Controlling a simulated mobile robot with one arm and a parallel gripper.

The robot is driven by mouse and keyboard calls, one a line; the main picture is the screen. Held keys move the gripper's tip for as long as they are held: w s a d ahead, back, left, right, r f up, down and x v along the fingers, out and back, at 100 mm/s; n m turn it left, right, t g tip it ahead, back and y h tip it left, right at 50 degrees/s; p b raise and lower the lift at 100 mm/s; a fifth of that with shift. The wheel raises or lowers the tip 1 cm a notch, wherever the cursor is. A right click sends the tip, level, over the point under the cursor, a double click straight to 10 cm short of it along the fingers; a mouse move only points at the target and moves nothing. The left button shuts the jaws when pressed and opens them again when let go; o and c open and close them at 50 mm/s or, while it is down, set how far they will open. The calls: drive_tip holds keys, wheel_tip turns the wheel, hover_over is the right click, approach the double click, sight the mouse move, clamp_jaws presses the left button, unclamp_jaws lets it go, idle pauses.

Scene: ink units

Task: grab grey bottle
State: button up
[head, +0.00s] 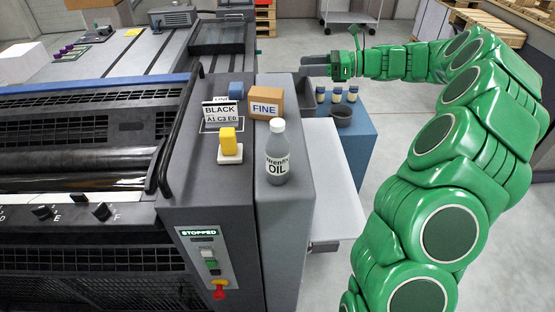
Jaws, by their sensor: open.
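The grey bottle (278,155) stands upright on the grey top of the press's end housing (285,215). It has a pale cap and a white label reading "OIL". My gripper (314,66) is at the end of my green arm, beyond and above the bottle in the picture, with its dark fingers pointing left. It is apart from the bottle and appears empty. The gap between the fingers is hard to make out at this size.
Close behind the bottle is a brown "FINE" box (267,103). To its left are a yellow block (229,141) on a white base and a "BLACK" card (221,115). A blue cabinet (359,142) with small jars and a dark bowl stands right.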

drive_tip(key=s+g, duration=0.1)
drive_tip(key=s, duration=0.9)
drive_tip(key=n+g+y, duration=0.2)
drive_tip(key=n+g, duration=0.1)
drive_tip(key=n, duration=0.1)
approach(271, 129)
wheel_tip(271, 129, up, 4)
drive_tip(key=a, duration=0.2)
drive_tip(key=shift+f, duration=2.25)
drive_tip(key=shift+a+r, duration=0.15)
drive_tip(key=shift+a, duration=4.05)
drive_tip(key=shift+c, duration=0.3)
clamp_jaws()
